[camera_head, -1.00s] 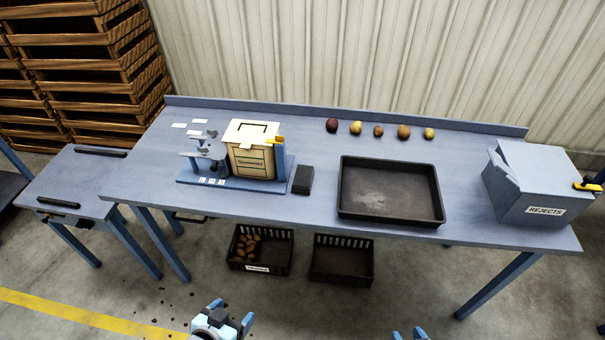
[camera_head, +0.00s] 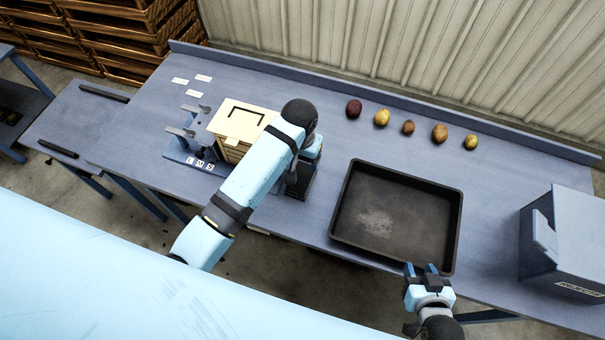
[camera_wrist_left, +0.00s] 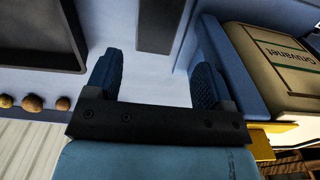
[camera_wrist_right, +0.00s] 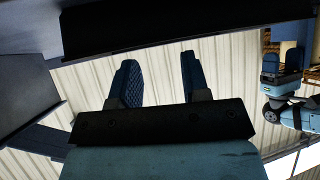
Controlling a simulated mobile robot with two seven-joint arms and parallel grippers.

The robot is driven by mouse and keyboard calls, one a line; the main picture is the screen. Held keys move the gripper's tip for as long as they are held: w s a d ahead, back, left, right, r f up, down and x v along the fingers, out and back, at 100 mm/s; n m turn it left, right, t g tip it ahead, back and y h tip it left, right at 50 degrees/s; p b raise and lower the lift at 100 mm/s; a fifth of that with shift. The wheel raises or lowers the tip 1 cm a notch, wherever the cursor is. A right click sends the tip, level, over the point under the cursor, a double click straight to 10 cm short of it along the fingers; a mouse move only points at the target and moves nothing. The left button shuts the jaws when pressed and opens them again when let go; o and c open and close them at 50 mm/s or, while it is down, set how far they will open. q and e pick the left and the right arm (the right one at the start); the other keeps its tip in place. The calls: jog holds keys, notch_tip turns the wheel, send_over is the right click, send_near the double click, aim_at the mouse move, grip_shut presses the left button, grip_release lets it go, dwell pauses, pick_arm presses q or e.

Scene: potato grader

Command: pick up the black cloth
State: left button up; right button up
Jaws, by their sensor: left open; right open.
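The black cloth (camera_head: 303,188) is a dark, flat, folded piece on the blue table, between the wooden box and the black tray. My left arm partly hides it in the head view. In the left wrist view it shows as a dark grey strip (camera_wrist_left: 157,25) beyond the fingertips. My left gripper (camera_wrist_left: 155,75) is open, with nothing between its fingers, close to the cloth; I cannot tell the exact height. My right gripper (camera_head: 421,268) is open and empty at the table's front edge, by the tray's near right corner.
The wooden box (camera_head: 240,122) on its blue stand is close beside my left gripper. The black tray (camera_head: 343,220) lies to the right. Several potatoes (camera_head: 408,127) line the back. A grey rejects bin (camera_head: 570,235) stands at the right end. The table between potatoes and tray is clear.

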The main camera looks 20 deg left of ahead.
pick_arm(q)
send_over(301, 177)
jog(key=f, duration=0.4)
jog(key=shift+s+f, duration=0.25)
jog(key=shift+f, duration=0.1)
jog(key=f, duration=0.6)
jog(key=shift+w+f, duration=0.2)
jog(key=shift+w, duration=0.05)
jog(key=shift+c, duration=0.2)
jog(key=c, duration=0.5)
